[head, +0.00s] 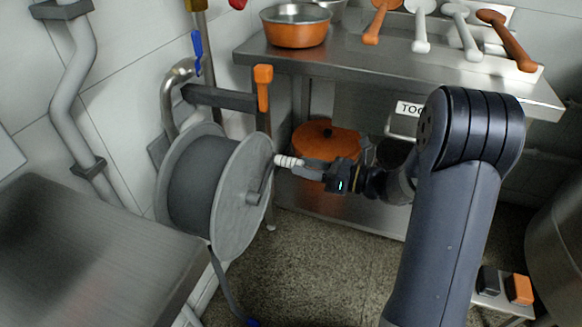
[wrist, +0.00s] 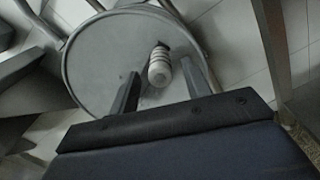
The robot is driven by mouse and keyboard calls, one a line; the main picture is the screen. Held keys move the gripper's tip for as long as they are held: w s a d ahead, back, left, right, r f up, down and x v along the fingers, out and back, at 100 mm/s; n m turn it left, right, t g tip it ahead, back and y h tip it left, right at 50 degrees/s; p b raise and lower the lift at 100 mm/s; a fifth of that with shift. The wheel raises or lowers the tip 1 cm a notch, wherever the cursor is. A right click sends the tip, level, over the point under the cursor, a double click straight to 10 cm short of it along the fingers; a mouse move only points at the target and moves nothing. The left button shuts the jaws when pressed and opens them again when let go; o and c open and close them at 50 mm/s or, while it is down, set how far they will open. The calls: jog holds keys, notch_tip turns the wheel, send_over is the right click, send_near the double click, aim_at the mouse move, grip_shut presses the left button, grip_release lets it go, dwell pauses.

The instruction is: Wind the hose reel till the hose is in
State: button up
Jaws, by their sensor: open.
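The hose reel (head: 238,200) is a grey drum with round flanges, mounted at the wall on the left in the head view. Dark grey hose (head: 199,178) is wound on it, and a length of hose (head: 225,285) hangs from its underside to the floor. The white ribbed crank handle (head: 288,161) sticks out from the reel's front face. In the wrist view, the handle (wrist: 159,66) stands between the two fingers of my gripper (wrist: 160,88), near their tips. The gripper is open, with gaps visible beside the handle. The reel face (wrist: 100,65) fills the background there.
A steel bench (head: 375,62) with an orange pot (head: 296,25) and several paddles stands behind. An orange lidded pot (head: 318,140) sits on its lower shelf. A steel table (head: 75,265) is close at left. An orange-handled lever (head: 263,85) projects above the reel.

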aim_at(292, 163)
jog(key=shift+b+x, duration=0.4)
jog(key=shift+x, duration=1.6)
jog(key=shift+c, duration=0.3)
grip_shut()
